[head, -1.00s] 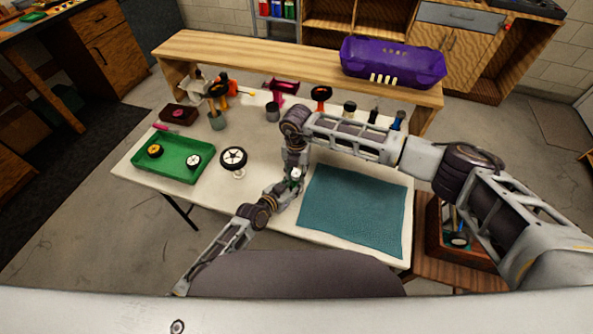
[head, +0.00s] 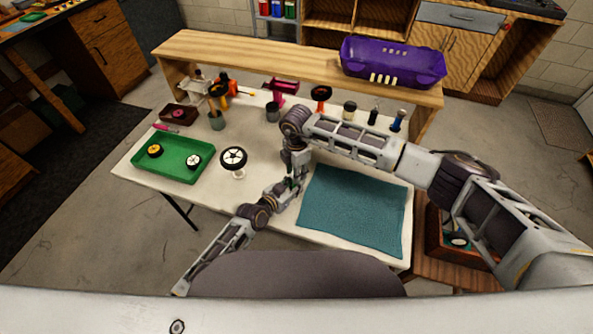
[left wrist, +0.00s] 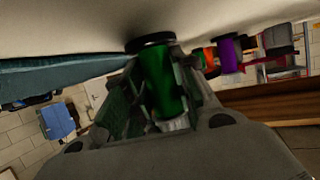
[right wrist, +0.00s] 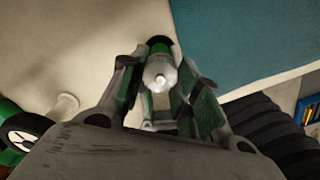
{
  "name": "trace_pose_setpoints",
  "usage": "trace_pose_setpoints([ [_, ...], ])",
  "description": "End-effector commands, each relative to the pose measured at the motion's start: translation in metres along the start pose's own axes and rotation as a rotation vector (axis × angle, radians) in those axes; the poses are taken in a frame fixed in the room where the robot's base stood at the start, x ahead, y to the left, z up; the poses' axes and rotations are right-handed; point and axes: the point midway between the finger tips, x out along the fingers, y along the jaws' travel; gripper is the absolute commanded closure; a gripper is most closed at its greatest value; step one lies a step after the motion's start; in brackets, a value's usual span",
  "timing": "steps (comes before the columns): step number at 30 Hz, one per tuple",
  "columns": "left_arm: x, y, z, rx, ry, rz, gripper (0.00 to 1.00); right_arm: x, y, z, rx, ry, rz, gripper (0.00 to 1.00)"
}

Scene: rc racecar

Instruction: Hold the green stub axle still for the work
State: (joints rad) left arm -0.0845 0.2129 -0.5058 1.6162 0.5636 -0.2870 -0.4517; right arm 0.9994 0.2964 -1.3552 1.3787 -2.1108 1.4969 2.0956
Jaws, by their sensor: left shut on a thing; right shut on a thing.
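The green stub axle is mostly hidden in the head view, where my two grippers meet left of the teal mat. In the left wrist view its green body (left wrist: 160,82) sits between the fingers of my left gripper (left wrist: 162,95), which is shut on it. A black disc shows at its far end. In the right wrist view a green part with a silver rounded end (right wrist: 160,74) lies between the fingers of my right gripper (right wrist: 162,100), shut on it; it looks like the same axle. In the head view my right gripper (head: 296,172) points down at the meeting place.
The teal mat (head: 353,212) lies to the right. A wheel (head: 233,158) stands on a small white stand to the left. A green tray (head: 173,172) holds two small wheels. Tools stand along the back, below a raised wooden shelf (head: 290,58) bearing a purple car body (head: 393,66).

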Motion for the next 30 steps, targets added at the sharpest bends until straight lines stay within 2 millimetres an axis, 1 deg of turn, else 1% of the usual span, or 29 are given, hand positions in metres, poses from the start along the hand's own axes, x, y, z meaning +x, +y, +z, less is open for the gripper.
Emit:
trace_pose_setpoints([
  [3, -0.0002, 0.0003, 0.0013, -0.001, -0.002, 0.001, 0.98, -0.0003, 0.0004, 0.0005, 0.056, 0.000, 0.001, 0.92],
  [9, -0.0002, 0.0003, 0.0013, -0.001, -0.002, 0.001, 0.98, -0.0003, 0.0004, 0.0006, 0.109, -0.001, 0.001, 0.92],
  [23, -0.0001, 0.0003, 0.0012, -0.001, -0.002, 0.001, 0.98, -0.0004, 0.0005, 0.0007, 0.122, -0.001, 0.001, 0.92],
  [24, -0.0001, 0.0003, 0.0012, -0.001, -0.002, 0.001, 0.98, -0.0004, 0.0005, 0.0007, 0.122, -0.001, 0.001, 0.63],
  [28, -0.0001, 0.0003, 0.0012, -0.001, -0.002, 0.001, 0.98, -0.0003, 0.0003, 0.0005, 0.121, -0.001, 0.001, 0.47],
  [30, -0.0001, 0.0003, 0.0012, -0.001, -0.002, 0.001, 0.98, -0.0002, 0.0003, 0.0004, 0.121, 0.000, 0.001, 0.46],
])
